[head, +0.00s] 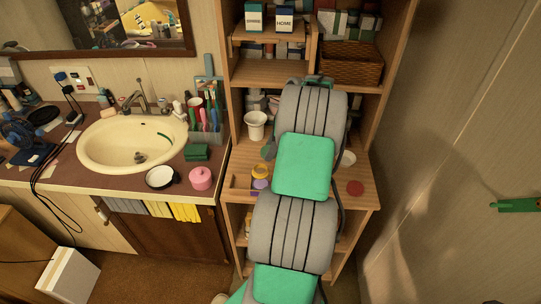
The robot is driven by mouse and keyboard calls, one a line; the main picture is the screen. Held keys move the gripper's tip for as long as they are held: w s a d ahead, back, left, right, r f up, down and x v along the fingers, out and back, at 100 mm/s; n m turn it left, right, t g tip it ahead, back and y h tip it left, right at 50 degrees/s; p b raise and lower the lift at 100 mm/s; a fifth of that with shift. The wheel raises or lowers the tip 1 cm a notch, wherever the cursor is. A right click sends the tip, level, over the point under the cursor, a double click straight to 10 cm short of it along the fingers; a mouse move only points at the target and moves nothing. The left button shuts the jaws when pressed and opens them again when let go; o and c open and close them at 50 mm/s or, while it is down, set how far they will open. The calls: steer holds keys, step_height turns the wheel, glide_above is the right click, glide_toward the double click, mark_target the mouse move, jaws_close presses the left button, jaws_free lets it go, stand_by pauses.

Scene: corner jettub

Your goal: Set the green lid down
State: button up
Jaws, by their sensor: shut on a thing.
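The green lid (266,153) shows as a small dark green round edge just left of my arm, over the wooden shelf unit's lower board. Most of the lid is hidden behind the arm. My gripper (271,144) is mostly hidden by my own arm. Only a small grey part of it shows beside the lid, and it is shut on the lid. I cannot tell how far the lid is above the board.
The shelf board (333,193) holds a yellow and purple jar (260,178), a white bowl (347,158) and a dark red disc (355,188). A white pot (255,125) stands behind. Left is a counter with a sink (115,158), a pink jar (201,179) and a green box (197,152).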

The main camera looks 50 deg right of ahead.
steer(key=w+f, duration=0.1)
steer(key=w+d+f, duration=0.1)
steer(key=f, duration=0.1)
steer(key=w+d+f, duration=0.1)
steer(key=shift+f, duration=0.3)
steer(key=shift+d+f+p, duration=0.15)
steer(key=shift+f+p, duration=0.4)
steer(key=shift+f, duration=1.15)
steer(key=shift+f, duration=0.1)
steer(key=o, duration=1.3)
steer(key=shift+c, duration=0.2)
